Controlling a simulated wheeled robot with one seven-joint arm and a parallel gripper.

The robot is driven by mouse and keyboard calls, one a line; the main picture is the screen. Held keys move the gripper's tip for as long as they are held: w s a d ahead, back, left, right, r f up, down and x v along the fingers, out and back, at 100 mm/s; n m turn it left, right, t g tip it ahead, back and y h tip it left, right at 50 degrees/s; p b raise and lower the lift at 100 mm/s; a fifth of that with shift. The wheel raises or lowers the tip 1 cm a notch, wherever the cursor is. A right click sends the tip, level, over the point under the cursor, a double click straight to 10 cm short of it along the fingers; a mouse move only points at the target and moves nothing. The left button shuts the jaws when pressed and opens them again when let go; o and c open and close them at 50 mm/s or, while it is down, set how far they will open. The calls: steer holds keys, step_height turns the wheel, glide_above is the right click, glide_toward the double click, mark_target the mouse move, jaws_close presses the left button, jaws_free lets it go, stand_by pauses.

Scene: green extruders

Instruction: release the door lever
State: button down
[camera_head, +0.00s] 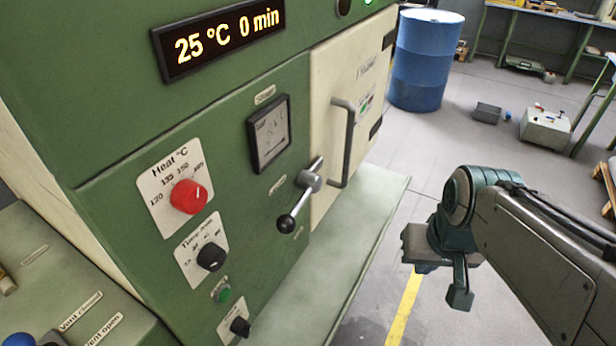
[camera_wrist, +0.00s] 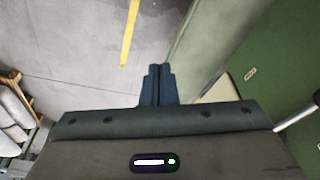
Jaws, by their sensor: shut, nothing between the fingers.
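The door lever (camera_head: 299,195) is a metal bar with a black ball at its lower end. It sits on a round grey hub on the green machine front and slants down to the left. The cream door (camera_head: 325,130) beside it looks closed and has a long vertical handle (camera_head: 346,143). My gripper (camera_head: 424,268) is to the right of the lever, well apart from it, over the floor beyond the machine's ledge. In the wrist view my gripper (camera_wrist: 157,84) shows its fingers together and empty. A metal rod (camera_wrist: 296,118) shows at that view's right edge.
The green machine carries a red heat knob (camera_head: 189,196), a black timer knob (camera_head: 211,256) and a display (camera_head: 219,38) reading 25 °C, 0 min. A pale green ledge (camera_head: 350,235) juts out below the door. A blue barrel (camera_head: 423,60) stands behind. The floor around my gripper is clear.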

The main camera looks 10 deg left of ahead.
mark_target(291, 218)
steer(key=w+a+r+n+g+y+p, duration=0.2)
steer(key=w+a+r+n+y+p, duration=0.1)
steer(key=a+r+n, duration=0.3)
steer(key=w+a+r+n+g+y+p, duration=0.2)
steer(key=w+a+r+n+y+p, duration=0.1)
steer(key=a+r, duration=0.5)
steer(key=w+r+n+p, duration=0.1)
steer(key=w+n, duration=0.1)
steer(key=n, duration=0.1)
steer(key=p+x, duration=0.1)
steer(key=x, duration=0.6)
steer(key=p+x, duration=0.1)
steer(key=x, duration=0.6)
steer(key=shift+s+a+r+p, duration=0.1)
steer(key=shift+a+r+p, duration=0.1)
steer(key=shift+p, duration=0.1)
